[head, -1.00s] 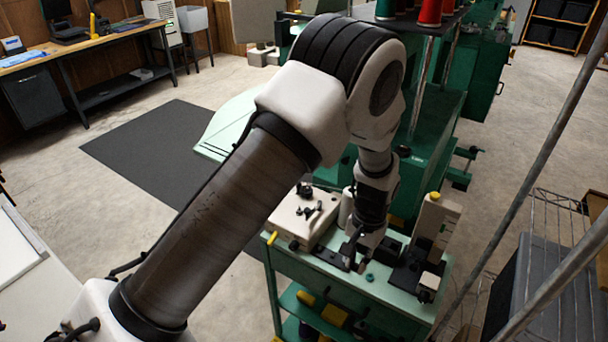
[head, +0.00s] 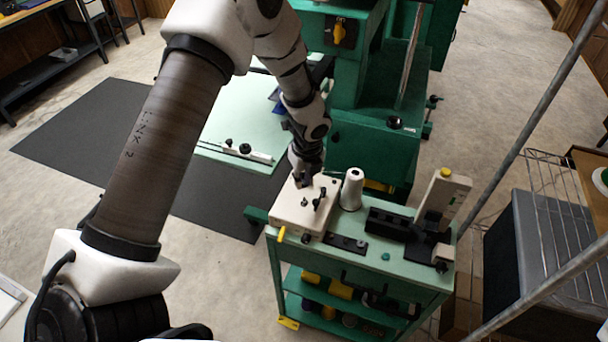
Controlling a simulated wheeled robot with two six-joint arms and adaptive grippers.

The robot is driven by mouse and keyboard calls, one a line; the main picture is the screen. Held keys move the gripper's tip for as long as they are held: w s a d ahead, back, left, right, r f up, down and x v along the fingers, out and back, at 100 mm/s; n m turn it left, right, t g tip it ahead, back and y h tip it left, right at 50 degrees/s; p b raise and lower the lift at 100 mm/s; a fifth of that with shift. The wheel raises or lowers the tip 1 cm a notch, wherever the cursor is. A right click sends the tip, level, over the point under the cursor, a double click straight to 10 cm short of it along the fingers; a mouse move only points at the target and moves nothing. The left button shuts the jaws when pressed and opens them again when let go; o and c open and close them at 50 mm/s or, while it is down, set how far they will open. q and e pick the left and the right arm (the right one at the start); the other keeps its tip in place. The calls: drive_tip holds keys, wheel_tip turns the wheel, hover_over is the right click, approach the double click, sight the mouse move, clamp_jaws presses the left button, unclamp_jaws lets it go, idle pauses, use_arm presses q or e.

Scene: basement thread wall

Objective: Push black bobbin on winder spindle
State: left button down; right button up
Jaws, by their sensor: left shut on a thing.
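The winder (head: 291,215) is a cream box on the left end of the green cart's top. A small dark spindle-like part (head: 304,203) and a taller black post with an arm (head: 320,198) stand on it. My left gripper (head: 303,182) points down over the back left part of the winder, close behind the small spindle-like part. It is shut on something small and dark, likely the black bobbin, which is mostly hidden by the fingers. I cannot tell whether it touches the spindle. My right gripper is out of view.
A white thread cone (head: 351,192) stands right beside the winder. A black holed strip (head: 346,243), a small teal ring (head: 385,256), a black block (head: 389,223) and a cream upright device (head: 443,200) share the cart top (head: 408,268). A green machine (head: 370,150) stands behind.

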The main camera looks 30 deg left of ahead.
sight(304, 199)
use_arm(q)
drive_tip(key=f+b, duration=0.4)
drive_tip(key=shift+w+d+f, duration=0.1)
drive_tip(key=shift+d+f, duration=0.1)
drive_tip(key=shift+f+b, duration=0.4)
drive_tip(key=shift+f, duration=0.2)
drive_tip(key=shift+a+p, duration=0.1)
drive_tip(key=shift+p, duration=0.3)
drive_tip(key=shift+f, duration=0.2)
drive_tip(key=c, duration=1)
unclamp_jaws()
